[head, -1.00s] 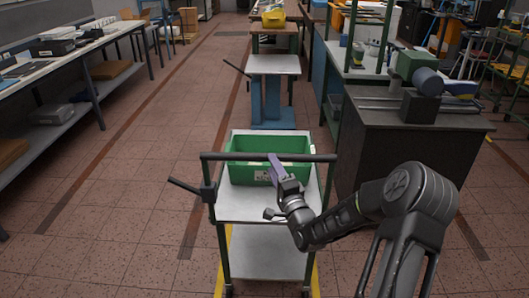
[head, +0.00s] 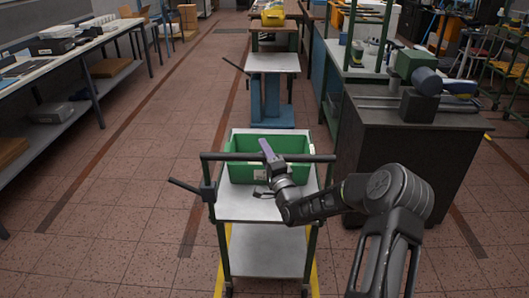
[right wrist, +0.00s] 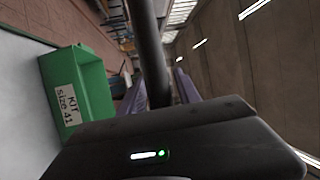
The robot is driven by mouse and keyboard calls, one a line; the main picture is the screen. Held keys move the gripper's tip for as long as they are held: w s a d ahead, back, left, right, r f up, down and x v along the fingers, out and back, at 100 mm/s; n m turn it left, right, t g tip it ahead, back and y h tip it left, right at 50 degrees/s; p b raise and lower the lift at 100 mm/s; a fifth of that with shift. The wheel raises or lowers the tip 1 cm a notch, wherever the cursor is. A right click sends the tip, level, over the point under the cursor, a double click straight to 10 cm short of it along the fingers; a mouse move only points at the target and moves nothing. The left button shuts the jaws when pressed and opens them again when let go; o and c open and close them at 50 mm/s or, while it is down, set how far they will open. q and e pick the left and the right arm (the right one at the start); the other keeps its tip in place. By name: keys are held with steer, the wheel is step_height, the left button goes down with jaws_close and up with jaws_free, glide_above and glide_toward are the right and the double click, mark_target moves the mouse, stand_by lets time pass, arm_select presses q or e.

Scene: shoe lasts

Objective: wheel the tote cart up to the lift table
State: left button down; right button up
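The tote cart (head: 240,206) stands in front of me, with white decks, green posts and a dark handle bar (head: 222,156) across its near side. The lift table (head: 273,63), pale-topped on a blue base, stands ahead beyond the cart. My right gripper (head: 267,149) is at the handle bar. In the right wrist view its purple fingers lie either side of the dark bar (right wrist: 150,50) and look apart; contact is unclear. My left gripper is out of view.
A dark cabinet (head: 400,160) with a green machine stands close to the cart's right. A long workbench (head: 60,62) runs along the left. The tiled floor between the workbench and the cart is clear. A lever (head: 185,186) sticks out left of the cart.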

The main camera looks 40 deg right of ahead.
jaws_close()
stand_by(1.1)
